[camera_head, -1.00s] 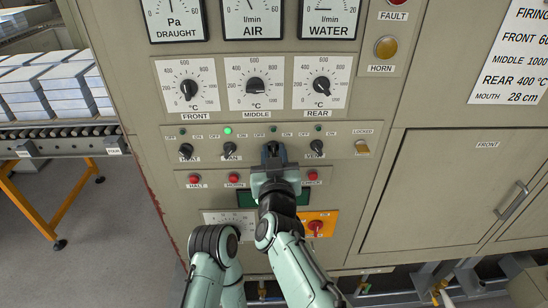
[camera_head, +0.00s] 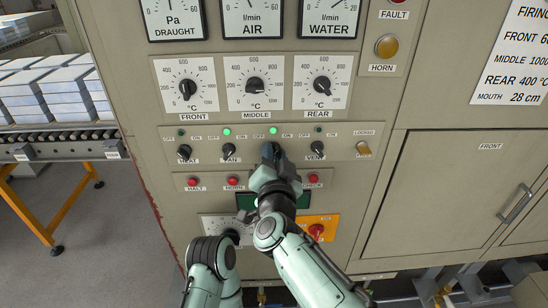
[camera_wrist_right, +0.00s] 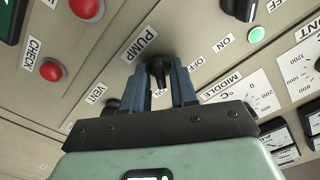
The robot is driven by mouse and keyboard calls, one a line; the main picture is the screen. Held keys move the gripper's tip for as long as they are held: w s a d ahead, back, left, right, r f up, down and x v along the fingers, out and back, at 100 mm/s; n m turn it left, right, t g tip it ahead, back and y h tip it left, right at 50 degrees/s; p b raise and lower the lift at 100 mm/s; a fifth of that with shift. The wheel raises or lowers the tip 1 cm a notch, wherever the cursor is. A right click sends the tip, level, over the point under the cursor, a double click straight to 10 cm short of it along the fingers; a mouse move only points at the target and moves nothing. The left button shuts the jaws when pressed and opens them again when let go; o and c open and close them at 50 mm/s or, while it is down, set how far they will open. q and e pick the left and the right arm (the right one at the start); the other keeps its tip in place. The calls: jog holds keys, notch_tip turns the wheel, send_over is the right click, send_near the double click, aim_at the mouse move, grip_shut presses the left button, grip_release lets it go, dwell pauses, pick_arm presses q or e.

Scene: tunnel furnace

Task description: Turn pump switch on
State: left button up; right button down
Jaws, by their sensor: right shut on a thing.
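The pump switch is a black rotary knob (camera_wrist_right: 158,68) on the beige panel, with a PUMP label beside it in the right wrist view. My right gripper (camera_wrist_right: 160,78) has its two blue fingers shut on this knob. In the head view the right gripper (camera_head: 271,152) covers the knob and its label.
The fan knob (camera_head: 229,150) is left of my gripper, and the vent knob (camera_head: 316,149) is right. Red halt (camera_head: 192,181), horn (camera_head: 233,180) and check (camera_head: 313,178) buttons lie below. A roller conveyor (camera_head: 60,147) stands at left.

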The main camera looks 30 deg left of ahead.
dwell(0.5)
jog(key=c, duration=1.2)
grip_release()
pick_arm(q)
jog(key=shift+s+f+b, duration=0.35)
jog(key=shift+f+b, duration=0.15)
jog(key=shift+f, duration=0.1)
jog(key=shift+s+f+b, duration=0.3)
jog(key=shift+f+b, duration=0.2)
jog(key=shift+f, duration=0.1)
pick_arm(e)
jog(key=v, duration=1.3)
jog(key=shift+s, duration=0.2)
